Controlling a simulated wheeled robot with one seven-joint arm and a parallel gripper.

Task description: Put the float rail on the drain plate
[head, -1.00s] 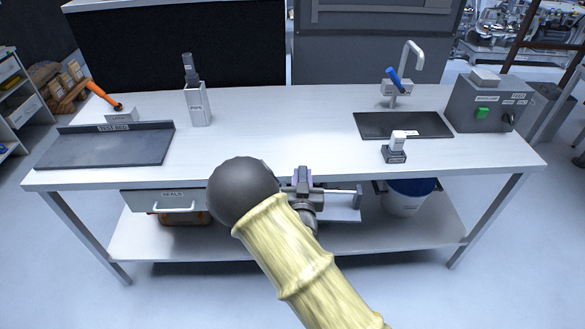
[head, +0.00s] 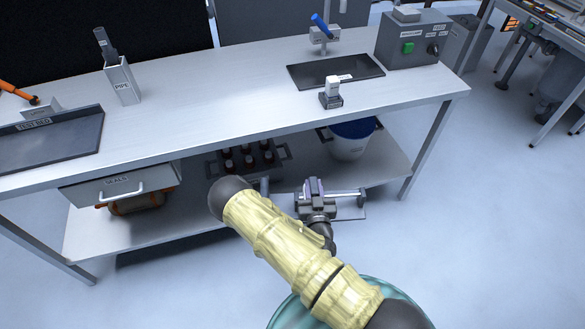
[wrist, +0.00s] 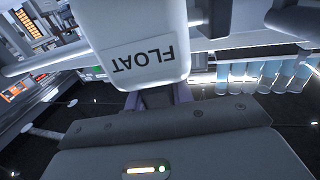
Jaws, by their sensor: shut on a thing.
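The float rail (head: 350,208) is a pale plate with a grey rod along it. My gripper (head: 315,188) is shut on it and holds it in the air in front of the bench, lower than the bench top. In the wrist view the rail (wrist: 135,35) fills the upper middle, its FLOAT label upside down, and the jaws are mostly hidden behind it. A dark flat plate, apparently the drain plate (head: 310,76), lies on the right part of the bench top below the tap. Its small label is unreadable, and its surface looks bare. The rail is well apart from it.
A white-topped block (head: 331,98) stands just in front of the dark plate. A grey control box (head: 390,38) is to its right and a tap (head: 323,42) behind. The PIPE holder (head: 123,84) and test bed (head: 60,150) are left. The bench middle (head: 215,100) is clear.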

